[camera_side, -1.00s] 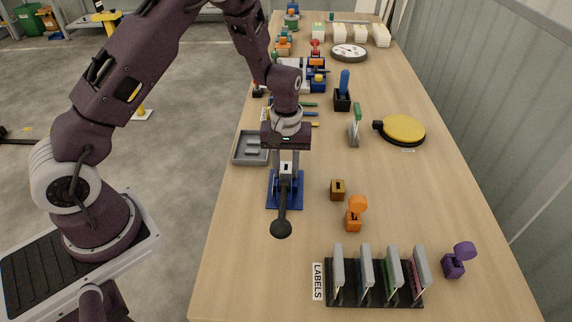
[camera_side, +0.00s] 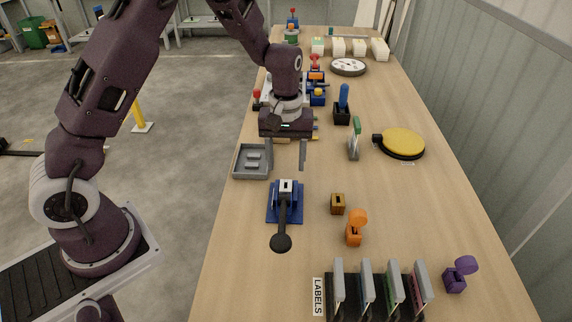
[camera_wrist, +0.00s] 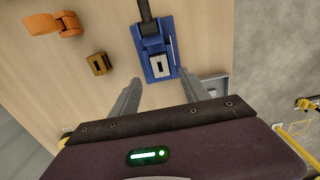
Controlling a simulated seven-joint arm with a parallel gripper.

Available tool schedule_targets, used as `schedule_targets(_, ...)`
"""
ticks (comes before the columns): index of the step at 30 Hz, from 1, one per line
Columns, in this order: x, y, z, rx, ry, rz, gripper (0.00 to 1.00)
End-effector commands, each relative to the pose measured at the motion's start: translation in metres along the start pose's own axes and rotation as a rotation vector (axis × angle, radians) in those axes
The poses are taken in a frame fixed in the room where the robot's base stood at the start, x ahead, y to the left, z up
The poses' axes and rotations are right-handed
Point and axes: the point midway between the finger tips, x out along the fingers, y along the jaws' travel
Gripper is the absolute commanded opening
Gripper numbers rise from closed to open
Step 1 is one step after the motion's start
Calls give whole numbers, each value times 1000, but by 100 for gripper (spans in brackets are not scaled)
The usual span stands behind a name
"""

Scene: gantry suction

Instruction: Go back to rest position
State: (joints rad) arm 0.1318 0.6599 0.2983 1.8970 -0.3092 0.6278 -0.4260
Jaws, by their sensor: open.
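My gripper (camera_side: 286,154) is open and empty, above the wooden table. Its two fingers point down and stand apart, behind and above the blue-based lever device (camera_side: 272,212). The lever's black arm and round black knob point toward the front of the table. In the wrist view the blue base (camera_wrist: 153,50) lies beyond the fingertips (camera_wrist: 168,88), with nothing between the fingers.
A grey tray (camera_side: 240,172) stands left of my gripper. A brown block (camera_side: 338,204), an orange piece (camera_side: 355,228) and a yellow disc (camera_side: 403,142) lie to the right. A labels rack (camera_side: 330,310) stands in front. Several devices fill the far end.

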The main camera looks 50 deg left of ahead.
Motion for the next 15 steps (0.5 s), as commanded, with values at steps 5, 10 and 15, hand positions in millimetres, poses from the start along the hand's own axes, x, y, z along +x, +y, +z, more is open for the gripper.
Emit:
schedule_targets(5, 0, 0, 0, 1, 0, 1, 54)
schedule_targets(10, -66, -5, 23, 100, 28, 90, 54)
schedule_targets(15, -170, -49, 93, 364, 140, 215, 54)
